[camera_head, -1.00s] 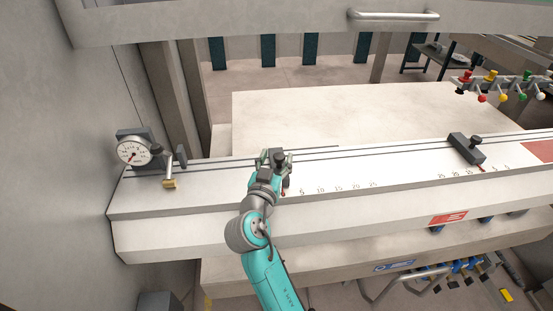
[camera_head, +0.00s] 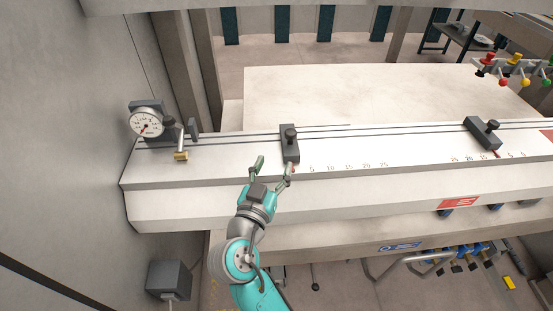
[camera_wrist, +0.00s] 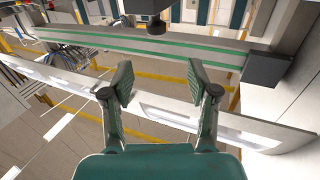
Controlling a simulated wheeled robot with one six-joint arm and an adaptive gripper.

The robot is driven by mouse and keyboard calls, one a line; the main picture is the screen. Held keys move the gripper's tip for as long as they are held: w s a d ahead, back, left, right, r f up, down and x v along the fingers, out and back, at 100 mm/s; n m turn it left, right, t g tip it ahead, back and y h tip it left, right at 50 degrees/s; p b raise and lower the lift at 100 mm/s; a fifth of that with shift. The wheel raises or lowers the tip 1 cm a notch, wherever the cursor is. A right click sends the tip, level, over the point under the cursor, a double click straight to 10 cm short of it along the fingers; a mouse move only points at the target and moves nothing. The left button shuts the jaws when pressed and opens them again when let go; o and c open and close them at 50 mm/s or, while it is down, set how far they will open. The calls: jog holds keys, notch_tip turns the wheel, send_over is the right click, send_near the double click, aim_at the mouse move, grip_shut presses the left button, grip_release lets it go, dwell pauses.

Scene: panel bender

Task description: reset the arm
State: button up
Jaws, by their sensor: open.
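My arm is teal and grey and comes up from the bottom of the head view. My gripper (camera_head: 273,168) is open and empty, just in front of the left dark stop block with a round knob (camera_head: 290,143). The right finger is close to that block's front end; I cannot tell whether they touch. In the wrist view my gripper (camera_wrist: 160,80) shows two spread fingers with nothing between them. A dark block (camera_wrist: 268,69) shows at the right of that view.
The white ruled beam (camera_head: 400,159) lies across the view. A dial gauge (camera_head: 146,123) stands at its left end, and a second stop block (camera_head: 483,133) sits to the right. Coloured knobs (camera_head: 515,60) are at the upper right. A grey box (camera_head: 169,279) is at lower left.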

dwell(0.5)
jog(key=s+d+f+n+g+y, duration=0.1)
jog(key=s+d+f+n+y, duration=0.3)
jog(key=s+f, duration=0.55)
jog(key=s+d+f+n+g+y, duration=0.1)
jog(key=s+d+f+n+y, duration=0.2)
jog(key=s+d+f, duration=0.45)
jog(key=s+d+r+m, duration=0.1)
jog(key=s+d+r, duration=0.1)
jog(key=s, duration=1)
jog(key=s+d+r+m, duration=0.1)
jog(key=s+d, duration=0.1)
jog(key=s, duration=1.1)
jog(key=shift+r+m, duration=0.3)
jog(key=shift+r, duration=0.1)
